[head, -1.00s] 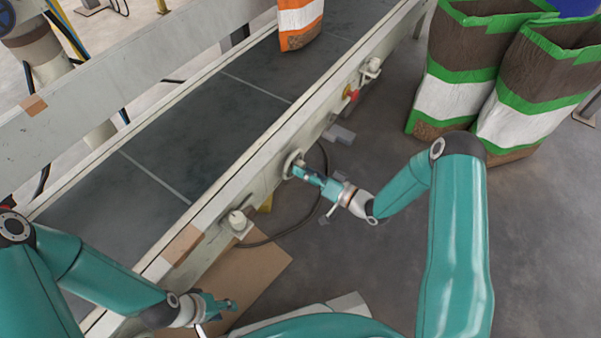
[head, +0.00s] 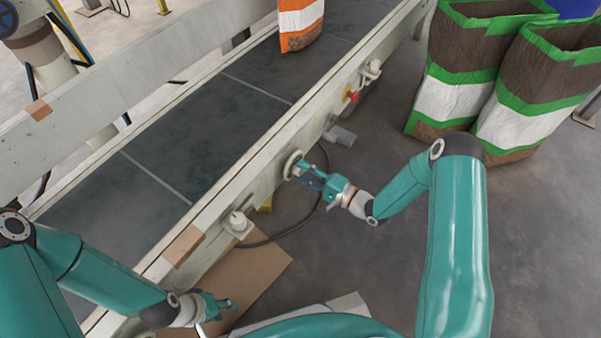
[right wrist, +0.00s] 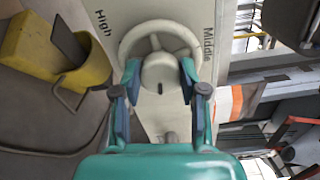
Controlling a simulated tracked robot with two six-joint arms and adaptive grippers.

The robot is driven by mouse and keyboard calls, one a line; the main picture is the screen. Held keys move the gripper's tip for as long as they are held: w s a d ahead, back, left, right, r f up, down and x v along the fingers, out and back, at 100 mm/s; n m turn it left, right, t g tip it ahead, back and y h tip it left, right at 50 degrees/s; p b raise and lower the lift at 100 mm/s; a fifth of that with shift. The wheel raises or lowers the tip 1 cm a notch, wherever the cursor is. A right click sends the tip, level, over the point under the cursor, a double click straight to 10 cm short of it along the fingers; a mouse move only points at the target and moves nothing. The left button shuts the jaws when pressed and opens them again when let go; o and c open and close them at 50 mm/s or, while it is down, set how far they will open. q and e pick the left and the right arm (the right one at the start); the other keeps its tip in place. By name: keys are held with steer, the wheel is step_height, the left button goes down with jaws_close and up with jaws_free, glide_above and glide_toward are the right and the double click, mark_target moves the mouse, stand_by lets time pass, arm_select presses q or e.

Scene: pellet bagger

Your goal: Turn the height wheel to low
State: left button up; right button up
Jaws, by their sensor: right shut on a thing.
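The height wheel (head: 291,163) is a pale round handwheel on the near side of the conveyor frame. In the right wrist view the wheel (right wrist: 160,28) shows its spokes and a thick hub with a small dark mark at its lower edge. "High" is printed to its upper left and "Middle" to its right; no "Low" label is visible. My right gripper (head: 304,169) is shut on the wheel, with its fingers (right wrist: 158,73) on either side of the hub. My left gripper (head: 228,303) hangs low at the left, away from the wheel; its opening is unclear.
The conveyor belt (head: 195,110) carries an orange-and-white bag (head: 300,18). A red button (head: 352,96) and a pale knob (head: 238,221) sit along the frame. Green-and-white bags (head: 447,95) stand at the right. A yellow object (right wrist: 50,50) shows beside the wheel.

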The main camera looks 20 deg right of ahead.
steer(key=m, duration=0.5)
steer(key=shift+d+f+m, duration=0.15)
steer(key=shift+d+m, duration=0.05)
steer(key=shift+m, duration=0.2)
steer(key=shift+m+p, duration=0.4)
steer(key=shift+m, duration=1.8)
steer(key=shift+a, duration=0.1)
steer(key=o, duration=1.2)
steer(key=shift+c, duration=0.2)
steer(key=v, duration=1.2)
